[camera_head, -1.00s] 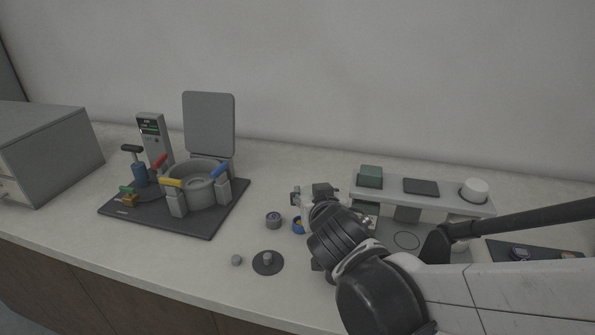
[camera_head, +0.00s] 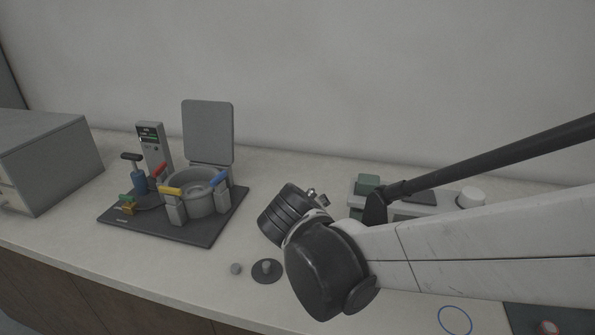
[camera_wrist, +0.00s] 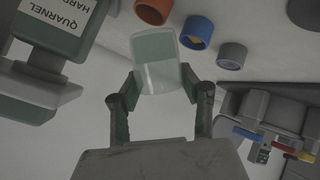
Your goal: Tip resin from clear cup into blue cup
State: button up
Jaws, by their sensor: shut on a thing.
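In the wrist view, my gripper (camera_wrist: 160,92) is shut on the clear cup (camera_wrist: 160,78), with one finger on each side. A pale green fill shows in the end of the cup farther from my wrist; the end nearer my wrist looks clear. This view is rolled over, with the counter at its top. The blue cup (camera_wrist: 197,32) stands on the counter beyond the clear cup, just right of it in the picture, apart from it. In the head view, my wrist hides both cups, and only a bit of my gripper (camera_head: 315,196) shows.
An orange cup (camera_wrist: 152,9) and a grey cup (camera_wrist: 232,54) flank the blue cup. A green labelled box (camera_wrist: 65,25) is close at left in the wrist view. The mounting press (camera_head: 195,195) stands left on a dark base.

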jog(key=shift+w+a+f+n+g+h+b, duration=0.1)
jog(key=shift+a+f+n+g+h+b, duration=0.1)
jog(key=shift+f+n+g+h+b, duration=0.3)
jog(key=shift+w+a+f+n+g+h+b, duration=0.1)
jog(key=shift+a+f+n+g+h+b, duration=0.1)
jog(key=shift+n+g+h, duration=0.35)
jog(key=shift+w+a+f+n+g+h+b, duration=0.15)
jog(key=shift+n+g+h+b, duration=0.2)
jog(key=shift+h, duration=0.3)
jog(key=shift+w+a+n+g+h+b, duration=0.15)
jog(key=shift+n+h+b, duration=0.25)
jog(key=shift+h, duration=0.25)
jog(key=shift+a+f+n+g+h+b, duration=0.15)
jog(key=shift+n+g+h+b, duration=0.15)
jog(key=shift+h+b, duration=0.25)
jog(key=shift+w+a+n+g+h+b, duration=0.2)
jog(key=shift+a+n+g+h+b, duration=0.15)
jog(key=shift+n+h+b, duration=0.5)
jog(key=shift+r+h, duration=0.1)
jog(key=shift+h, duration=0.15)
dwell(0.8)
